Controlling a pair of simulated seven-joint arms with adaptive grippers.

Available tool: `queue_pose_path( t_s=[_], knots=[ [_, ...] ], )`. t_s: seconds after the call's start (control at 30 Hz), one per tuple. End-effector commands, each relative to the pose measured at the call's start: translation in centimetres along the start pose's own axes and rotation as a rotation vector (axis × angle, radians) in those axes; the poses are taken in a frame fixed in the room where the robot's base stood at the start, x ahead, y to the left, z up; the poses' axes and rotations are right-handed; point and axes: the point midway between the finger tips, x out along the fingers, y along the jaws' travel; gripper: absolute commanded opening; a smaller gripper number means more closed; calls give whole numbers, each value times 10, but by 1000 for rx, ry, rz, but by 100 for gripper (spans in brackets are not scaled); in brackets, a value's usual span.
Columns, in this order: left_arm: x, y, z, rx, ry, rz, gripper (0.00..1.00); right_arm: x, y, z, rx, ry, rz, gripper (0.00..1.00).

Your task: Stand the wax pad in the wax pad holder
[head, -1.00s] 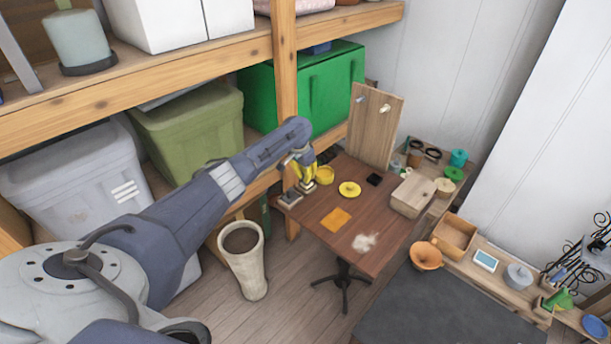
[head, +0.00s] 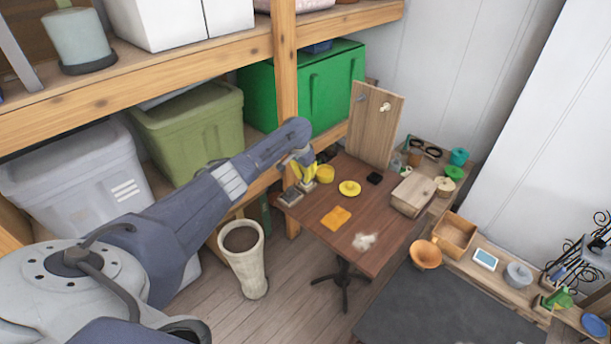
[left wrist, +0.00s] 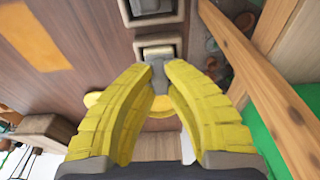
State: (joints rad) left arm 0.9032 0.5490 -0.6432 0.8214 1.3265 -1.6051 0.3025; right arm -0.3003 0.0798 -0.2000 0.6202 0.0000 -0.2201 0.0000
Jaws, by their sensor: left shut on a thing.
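My left gripper (head: 308,180) has yellow fingers and is at the left back part of the brown table. Just beyond the tips is a small pale, box-like piece with a dark middle, seemingly the wax pad holder (left wrist: 158,47). I cannot tell whether the grey piece touches it. A second small block with a grey top (head: 290,196) stands at the table's left edge. My right gripper is not in view.
A wooden shelf post (head: 285,70) stands close behind the gripper.

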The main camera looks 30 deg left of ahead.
Motion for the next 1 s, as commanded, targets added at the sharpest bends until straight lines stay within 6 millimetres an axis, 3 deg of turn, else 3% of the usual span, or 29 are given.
queue_pose_path(
  t_s=[0.47,0.5,0.7,0.87,0.93,1.0],
  knots=[
    [5,0,1,-1,1,1,0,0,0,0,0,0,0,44],
    [5,0,1,-1,1,1,17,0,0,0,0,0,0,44],
    [5,0,1,0,1,1,36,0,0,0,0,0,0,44],
    [5,0,1,0,1,1,38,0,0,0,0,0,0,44],
    [5,0,1,0,1,1,31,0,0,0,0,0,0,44],
    [5,0,1,0,0,1,31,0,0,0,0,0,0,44]
  ],
)
